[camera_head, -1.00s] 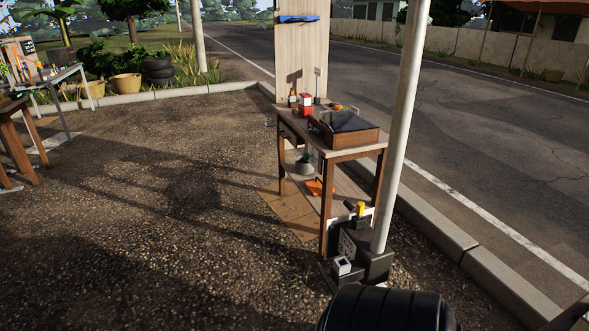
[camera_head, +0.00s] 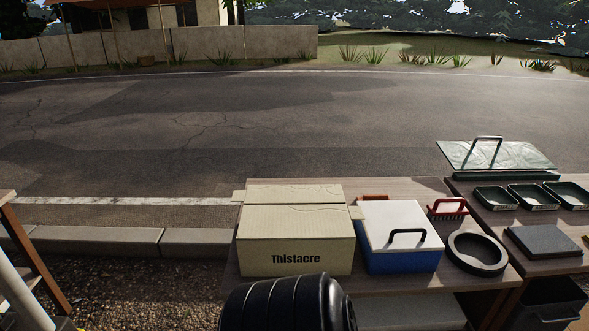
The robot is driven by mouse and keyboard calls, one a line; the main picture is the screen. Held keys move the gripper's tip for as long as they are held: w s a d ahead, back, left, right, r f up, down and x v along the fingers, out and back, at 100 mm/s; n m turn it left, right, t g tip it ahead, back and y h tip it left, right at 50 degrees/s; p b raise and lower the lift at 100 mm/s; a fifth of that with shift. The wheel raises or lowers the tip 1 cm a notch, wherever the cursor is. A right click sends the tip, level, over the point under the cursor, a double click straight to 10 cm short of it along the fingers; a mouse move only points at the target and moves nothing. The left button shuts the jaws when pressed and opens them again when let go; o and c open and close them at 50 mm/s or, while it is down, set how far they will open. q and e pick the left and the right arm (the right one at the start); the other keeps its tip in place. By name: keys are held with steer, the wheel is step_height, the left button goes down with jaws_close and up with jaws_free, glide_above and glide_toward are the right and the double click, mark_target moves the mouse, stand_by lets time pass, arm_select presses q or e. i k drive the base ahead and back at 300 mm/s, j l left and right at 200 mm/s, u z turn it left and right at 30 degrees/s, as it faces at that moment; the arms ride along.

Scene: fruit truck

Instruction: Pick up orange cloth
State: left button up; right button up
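I see no orange cloth for certain in the head view. A small orange-red item (camera_head: 372,197) lies behind the blue and white cooler box (camera_head: 402,237), mostly hidden, and I cannot tell what it is. Neither of my grippers is in view.
A cardboard box (camera_head: 296,243) marked "Thistacre", a red-handled brush (camera_head: 447,209) and a black ring (camera_head: 476,252) stand on the wooden table (camera_head: 420,184). Dark trays (camera_head: 532,196) are at right. A kerb (camera_head: 110,241) and the road lie behind. A black ribbed shape fills the bottom centre.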

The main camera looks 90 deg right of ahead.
mark_target(366, 198)
steer(key=z, duration=3.35)
steer(key=l+u, duration=0.2)
steer(key=l, duration=0.25)
steer(key=k+l+u, duration=0.2)
steer(key=l, duration=0.25)
steer(key=k+l+u, duration=0.2)
steer(key=l, duration=0.2)
steer(key=i+l, duration=0.05)
steer(key=i, duration=0.05)
